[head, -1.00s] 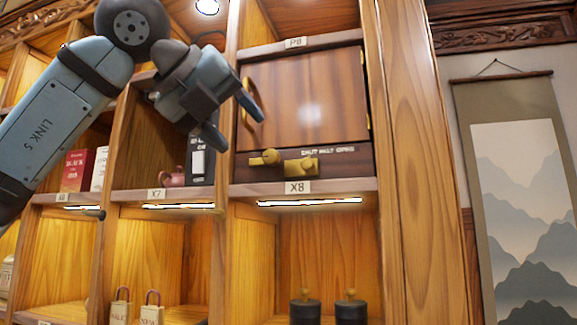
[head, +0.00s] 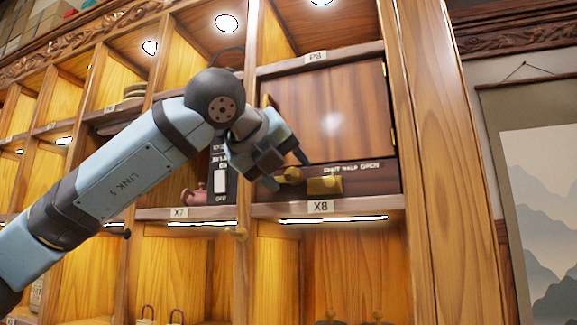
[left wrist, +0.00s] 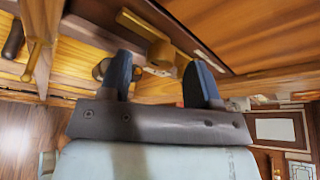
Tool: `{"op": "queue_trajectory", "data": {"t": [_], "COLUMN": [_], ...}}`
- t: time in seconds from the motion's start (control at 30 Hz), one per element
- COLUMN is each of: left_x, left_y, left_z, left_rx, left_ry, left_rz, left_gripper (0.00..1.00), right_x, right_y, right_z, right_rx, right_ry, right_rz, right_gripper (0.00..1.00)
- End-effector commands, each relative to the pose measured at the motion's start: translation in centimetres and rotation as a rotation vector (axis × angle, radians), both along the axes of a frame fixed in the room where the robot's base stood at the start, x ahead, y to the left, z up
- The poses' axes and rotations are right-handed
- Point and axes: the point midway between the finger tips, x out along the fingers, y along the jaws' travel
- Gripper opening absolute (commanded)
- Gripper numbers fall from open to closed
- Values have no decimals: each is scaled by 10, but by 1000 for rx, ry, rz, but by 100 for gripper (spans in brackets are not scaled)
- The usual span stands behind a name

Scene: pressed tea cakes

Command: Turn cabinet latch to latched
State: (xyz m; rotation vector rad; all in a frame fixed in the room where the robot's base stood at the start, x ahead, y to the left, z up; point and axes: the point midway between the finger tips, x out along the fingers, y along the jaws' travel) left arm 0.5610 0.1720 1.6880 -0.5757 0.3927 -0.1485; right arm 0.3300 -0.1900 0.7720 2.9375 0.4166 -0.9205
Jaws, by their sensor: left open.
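The brass latch (head: 324,185) is on a dark panel under the brown cabinet door (head: 330,115), above the X8 tag. It has a rounded brass end at its left and a thicker block at its right. Lettering above it appears to read "SHUT HALF OPEN". My left gripper (head: 286,171) is open, with its fingertips around the latch's left end; I cannot tell if they touch it. In the left wrist view the brass block (left wrist: 161,54) shows beyond the gap between the two fingers (left wrist: 160,68). The door looks closed. My right gripper is not in view.
A pink teapot (head: 192,196) and a black switch box (head: 221,180) stand in the X7 compartment to the left. A shelf edge (head: 360,204) runs below the panel. A thick wooden post (head: 440,150) and a hanging scroll (head: 540,200) are at the right.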

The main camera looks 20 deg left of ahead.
Motion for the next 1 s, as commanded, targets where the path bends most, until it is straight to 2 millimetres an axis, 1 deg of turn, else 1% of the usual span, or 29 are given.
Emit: {"op": "queue_trajectory", "data": {"t": [0.03, 0.13, 0.43, 0.47, 0.5, 0.57, 0.6, 0.67, 1.0], "left_x": [5, 10, 12, 12, 12, 12, 12, 12, 12], "left_y": [-1, -2, -3, -3, -3, -3, -3, -3, -4], "left_z": [-1, -4, -5, -5, -5, -5, -5, -5, -5], "left_rx": [1, 1, 0, 0, 0, 0, 0, 0, 37], "left_ry": [2, 1, 0, 0, 0, 0, 0, 0, 0], "left_rz": [1, 2, 0, 0, 0, 0, 0, 0, -1], "left_gripper": [57, 57, 57, 52, 43, 29, 20, 8, 8], "right_x": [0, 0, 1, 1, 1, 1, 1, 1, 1], "right_y": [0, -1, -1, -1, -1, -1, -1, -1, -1], "right_z": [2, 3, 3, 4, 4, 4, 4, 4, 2], "right_rx": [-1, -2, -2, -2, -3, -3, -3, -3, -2], "right_ry": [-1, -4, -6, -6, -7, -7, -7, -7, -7], "right_rz": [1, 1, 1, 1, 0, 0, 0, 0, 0], "right_gripper": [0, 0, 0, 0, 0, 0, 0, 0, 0]}}
